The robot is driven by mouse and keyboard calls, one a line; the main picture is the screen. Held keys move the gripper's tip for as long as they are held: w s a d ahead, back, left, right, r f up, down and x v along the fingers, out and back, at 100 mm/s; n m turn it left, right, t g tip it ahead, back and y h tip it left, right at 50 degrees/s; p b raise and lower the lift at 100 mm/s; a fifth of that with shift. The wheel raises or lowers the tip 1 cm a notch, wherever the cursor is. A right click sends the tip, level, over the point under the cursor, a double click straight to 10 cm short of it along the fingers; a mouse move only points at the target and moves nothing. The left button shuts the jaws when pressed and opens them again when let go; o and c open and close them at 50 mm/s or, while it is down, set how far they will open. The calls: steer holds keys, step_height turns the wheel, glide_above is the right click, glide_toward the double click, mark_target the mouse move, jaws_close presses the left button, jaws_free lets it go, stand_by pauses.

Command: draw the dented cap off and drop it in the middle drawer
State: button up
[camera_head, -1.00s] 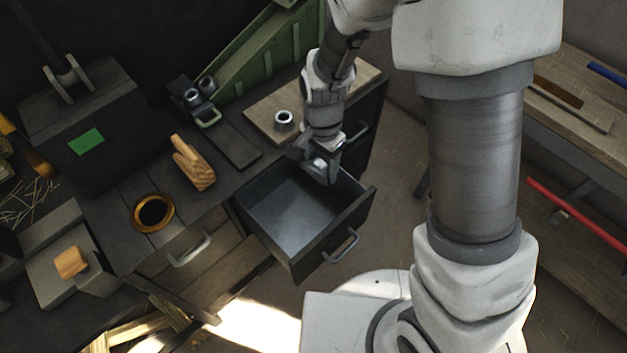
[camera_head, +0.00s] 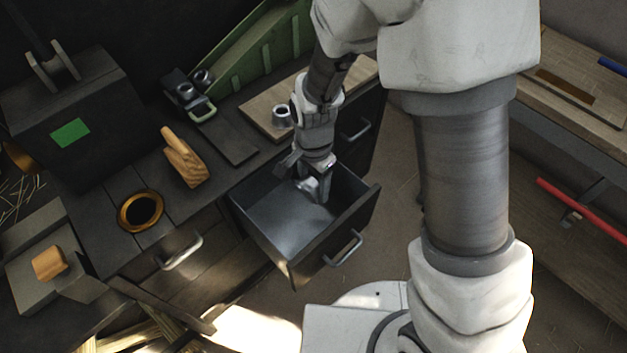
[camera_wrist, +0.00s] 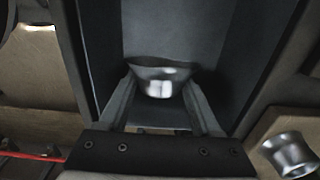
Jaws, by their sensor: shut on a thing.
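The dented cap is a shiny flared metal piece. In the wrist view the cap (camera_wrist: 160,82) sits between my two fingers, with the drawer floor behind it. In the head view the cap (camera_head: 307,186) shows as a small bright shape at my fingers. My gripper (camera_head: 318,188) is shut on it, pointing down inside the open middle drawer (camera_head: 335,238). The drawer is pulled out and its visible floor is bare; it also fills much of the wrist view (camera_wrist: 245,60). Whether the cap touches the floor, I cannot tell.
A similar metal piece (camera_head: 282,116) stands on a wooden board (camera_head: 262,108) behind the drawer; it also shows in the wrist view (camera_wrist: 290,153). A wooden block (camera_head: 182,158) and a brass ring (camera_head: 141,210) are on the bench. The drawer to the left (camera_head: 195,265) is closed.

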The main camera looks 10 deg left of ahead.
steer(key=b, duration=1)
glide_toward(313, 220)
steer(key=shift+f, duration=2.75)
steer(key=o, duration=1.2)
steer(key=shift+r, duration=0.15)
steer(key=shift+r+p, duration=2.5)
steer(key=shift+r, duration=0.4)
